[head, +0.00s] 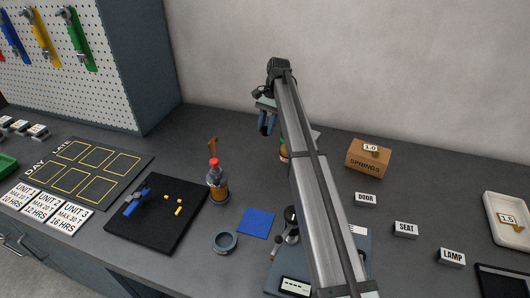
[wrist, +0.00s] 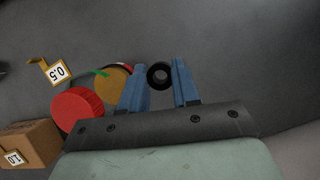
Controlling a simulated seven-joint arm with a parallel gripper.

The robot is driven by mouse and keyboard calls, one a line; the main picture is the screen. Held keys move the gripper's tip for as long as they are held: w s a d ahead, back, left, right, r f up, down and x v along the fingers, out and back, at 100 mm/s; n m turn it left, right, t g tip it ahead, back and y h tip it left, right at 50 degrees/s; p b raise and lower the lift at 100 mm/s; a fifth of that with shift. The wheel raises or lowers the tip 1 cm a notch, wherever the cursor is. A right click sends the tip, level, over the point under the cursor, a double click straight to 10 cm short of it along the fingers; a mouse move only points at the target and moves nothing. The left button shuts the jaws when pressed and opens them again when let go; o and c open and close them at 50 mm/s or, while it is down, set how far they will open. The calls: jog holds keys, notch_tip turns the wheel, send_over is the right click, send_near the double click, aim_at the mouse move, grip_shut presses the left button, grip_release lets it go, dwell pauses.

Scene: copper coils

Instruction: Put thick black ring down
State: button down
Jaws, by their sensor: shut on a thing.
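My gripper (head: 265,124) is up at the back of the bench in the head view, with its blue fingers pointing down. In the wrist view, the thick black ring (wrist: 152,81) sits between the two blue fingers (wrist: 160,84) near their tips, its dark hole facing the camera. The gripper is shut on the ring. I cannot make out the ring in the head view. In the wrist view the grey bench top shows beyond the ring; how high the ring is above it is hard to tell.
A red-topped container (wrist: 77,108) and a yellow round thing (wrist: 112,82) lie close left of the fingers. A springs box (head: 368,159) stands right of my arm. A red-capped bottle (head: 217,185), blue square (head: 257,222) and grey ring-shaped dish (head: 225,243) are nearer the front.

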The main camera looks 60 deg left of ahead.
aim_at(264, 153)
jog(key=shift+s+d+f, duration=0.1)
jog(key=shift+s+f, duration=0.15)
jog(key=shift+f, duration=3.7)
jog(key=shift+f, duration=0.1)
jog(key=c, duration=1.3)
grip_release()
jog(key=shift+f, duration=0.1)
jog(key=o, duration=0.5)
jog(key=shift+v, duration=3.95)
